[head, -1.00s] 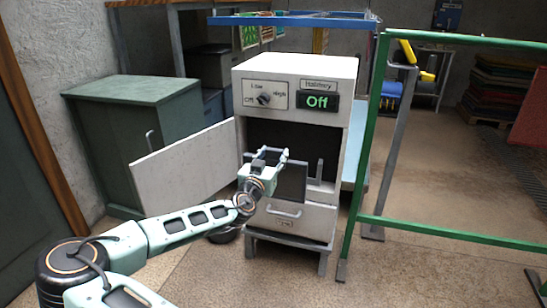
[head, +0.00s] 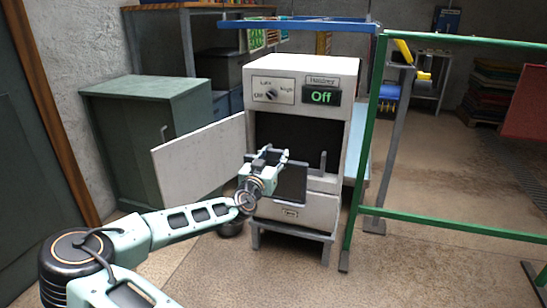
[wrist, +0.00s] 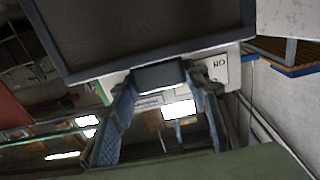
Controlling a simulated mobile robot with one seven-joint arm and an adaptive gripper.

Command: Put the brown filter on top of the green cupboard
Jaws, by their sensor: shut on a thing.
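The filter is a dark, framed flat panel (head: 291,184) in front of the white machine's opening in the head view; its colour looks nearly black-brown. In the wrist view the panel (wrist: 150,30) fills the top, with a small dark tab at its edge. My gripper (head: 270,160) is shut on that tab; in the wrist view its two fingers (wrist: 162,77) stand on either side of it. The green cupboard (head: 150,87) stands at the left with a flat, bare top, well away from the gripper.
The white machine (head: 310,75) reads "Off", and its door (head: 200,157) hangs open to the left, between the gripper and the cupboard. A green rail frame (head: 365,150) stands to the right. A blue rail (head: 300,23) runs above. Open floor lies at the front and right.

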